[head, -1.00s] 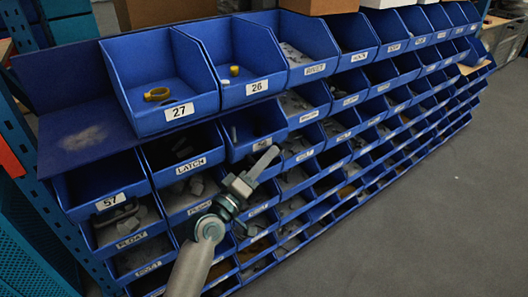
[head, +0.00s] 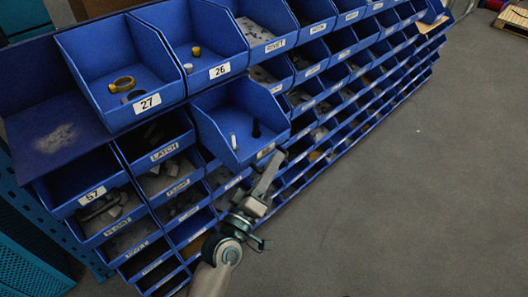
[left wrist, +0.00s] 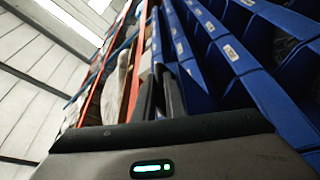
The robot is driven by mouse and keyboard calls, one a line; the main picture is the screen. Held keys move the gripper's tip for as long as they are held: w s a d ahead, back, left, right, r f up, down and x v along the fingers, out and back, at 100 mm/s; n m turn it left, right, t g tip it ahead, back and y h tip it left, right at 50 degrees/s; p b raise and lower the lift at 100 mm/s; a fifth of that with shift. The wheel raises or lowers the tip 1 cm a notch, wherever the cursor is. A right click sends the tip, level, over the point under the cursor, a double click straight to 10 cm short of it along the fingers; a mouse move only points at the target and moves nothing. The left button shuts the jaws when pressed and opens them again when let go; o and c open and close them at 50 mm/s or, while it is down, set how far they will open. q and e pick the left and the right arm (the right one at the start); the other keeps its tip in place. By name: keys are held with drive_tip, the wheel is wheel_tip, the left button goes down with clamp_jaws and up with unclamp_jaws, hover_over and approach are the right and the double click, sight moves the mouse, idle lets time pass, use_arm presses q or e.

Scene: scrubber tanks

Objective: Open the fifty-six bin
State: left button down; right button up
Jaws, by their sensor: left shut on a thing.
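The pulled-out blue bin (head: 222,114) is in the second row, below bin 26 and two places right of bin 57. It juts out of the rack, showing a white and a black piece inside. Its front label is partly hidden and I cannot read its number. My left gripper (head: 271,168) is at its front edge and is shut on it. In the left wrist view the dark fingers (left wrist: 161,98) are close together beside the blue bin fronts; the gripped part is hard to make out. My right gripper is not in view.
Bin 27 (head: 98,63) with a yellow ring and bin 26 (head: 205,32) stand above. Bin 57 (head: 75,178) and the LATCH bin (head: 150,137) are to the left. More bins lie below and right. The grey floor (head: 420,190) at right is clear.

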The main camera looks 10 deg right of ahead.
use_arm(q)
drive_tip(key=shift+s, duration=0.1)
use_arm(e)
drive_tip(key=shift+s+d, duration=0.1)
use_arm(q)
drive_tip(key=c, duration=2.1)
unclamp_jaws()
